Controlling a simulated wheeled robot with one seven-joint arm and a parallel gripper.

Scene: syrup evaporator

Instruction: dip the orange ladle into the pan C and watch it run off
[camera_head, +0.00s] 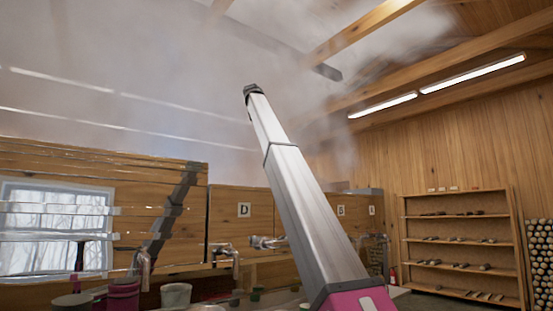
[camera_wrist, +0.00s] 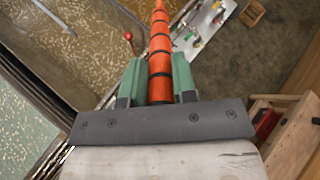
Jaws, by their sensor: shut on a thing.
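In the wrist view my gripper (camera_wrist: 158,72) has green fingers shut on the orange ladle's handle (camera_wrist: 160,45), which has dark bands. The handle runs away up the picture and leaves the top edge; the bowl of the ladle is not visible. A metal pan with amber, rippled liquid (camera_wrist: 95,32) lies below and to the left of the handle. No letter shows on it, so I cannot tell if it is pan C. A compartment of pale green liquid (camera_wrist: 18,132) lies at the left, past a dark divider (camera_wrist: 35,75).
A pale tray with small tools (camera_wrist: 205,22) lies right of the handle, and a wooden stand (camera_wrist: 292,140) at the lower right. In the head view, steam hangs over wooden panels, one marked D (camera_head: 244,210). A shelf (camera_head: 460,245) stands at the right.

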